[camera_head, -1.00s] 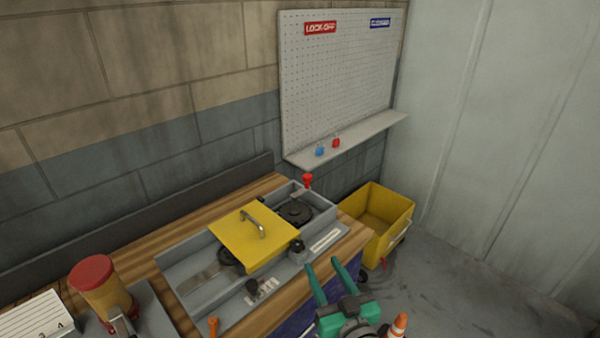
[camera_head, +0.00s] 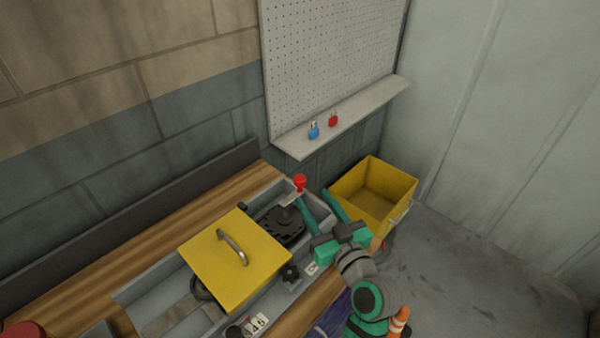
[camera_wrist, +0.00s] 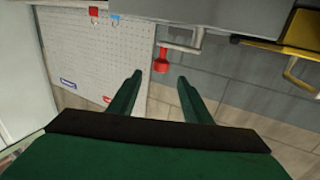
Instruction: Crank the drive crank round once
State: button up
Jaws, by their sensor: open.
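The drive crank shows in the head view as a pale arm on a dark round hub (camera_head: 285,220), with an upright red knob (camera_head: 300,183) at its outer end. It sits in the grey machine bed at the right end of the bench. My gripper (camera_head: 313,197) is open and empty just right of the crank, its fingers pointing toward the knob. In the wrist view my gripper's fingertips (camera_wrist: 160,77) stand apart, and the red knob (camera_wrist: 162,63) appears between and beyond them. I see no contact; the exact gap is unclear.
A yellow cover (camera_head: 230,270) with a metal handle lies left of the hub. A black knob (camera_head: 290,273) stands in front. A yellow bin (camera_head: 355,190) is right of the bench. Blue (camera_head: 314,132) and red (camera_head: 333,120) padlocks sit on the shelf below the pegboard.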

aim_at(301, 183)
jog(key=x, duration=0.8)
jog(key=shift+w+a, duration=0.2)
jog(key=shift+a, duration=0.2)
jog(key=shift+w, duration=0.25)
jog(key=shift+w+d, duration=0.2)
jog(key=shift+a, duration=0.1)
jog(key=c, duration=1.1)
grip_shut()
